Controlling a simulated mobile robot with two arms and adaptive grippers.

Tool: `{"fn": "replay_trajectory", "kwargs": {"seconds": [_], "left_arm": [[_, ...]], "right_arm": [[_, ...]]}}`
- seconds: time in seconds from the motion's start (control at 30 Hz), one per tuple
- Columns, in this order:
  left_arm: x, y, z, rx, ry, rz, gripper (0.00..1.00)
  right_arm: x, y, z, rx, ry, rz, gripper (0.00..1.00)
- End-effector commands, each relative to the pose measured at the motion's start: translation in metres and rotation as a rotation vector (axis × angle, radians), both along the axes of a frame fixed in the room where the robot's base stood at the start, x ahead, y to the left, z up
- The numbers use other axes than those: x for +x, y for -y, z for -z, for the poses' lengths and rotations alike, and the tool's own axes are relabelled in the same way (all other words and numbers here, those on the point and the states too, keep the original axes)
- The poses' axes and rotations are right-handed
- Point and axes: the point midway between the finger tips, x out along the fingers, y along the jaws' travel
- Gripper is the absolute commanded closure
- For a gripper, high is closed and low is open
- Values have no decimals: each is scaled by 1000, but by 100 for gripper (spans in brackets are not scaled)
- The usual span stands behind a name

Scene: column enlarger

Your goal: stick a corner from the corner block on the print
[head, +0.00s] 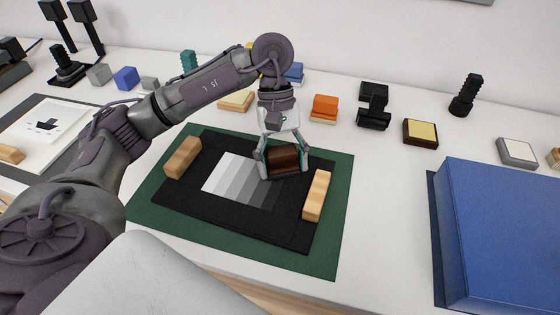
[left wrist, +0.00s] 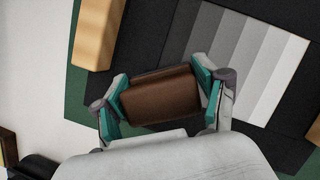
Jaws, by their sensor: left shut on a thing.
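My left gripper (head: 280,160) is shut on a dark brown block (head: 285,160), likely the corner block. It holds the block over or at the upper right part of the print (head: 243,181), which is a strip of grey bands from white to dark. In the left wrist view the brown block (left wrist: 160,95) sits between the teal fingertips, beside the print's dark end (left wrist: 188,35). I cannot tell whether the block touches the surface. Any corner under the block is hidden. My right gripper is not in view.
The print lies on a black board (head: 285,232) on a green mat (head: 315,262). Wooden blocks (head: 183,157) (head: 317,195) rest at the board's left and right. A large blue box (head: 500,235) stands right. Small items line the back, including an orange block (head: 325,106).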

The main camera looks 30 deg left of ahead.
Motion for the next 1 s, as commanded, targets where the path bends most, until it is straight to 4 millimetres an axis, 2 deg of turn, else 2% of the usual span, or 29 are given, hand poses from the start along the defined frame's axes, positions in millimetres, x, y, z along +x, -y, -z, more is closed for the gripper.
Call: {"fn": "replay_trajectory", "kwargs": {"seconds": [1.0], "left_arm": [[2,25,0,-1,0,1,78]], "right_arm": [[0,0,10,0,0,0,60]]}}
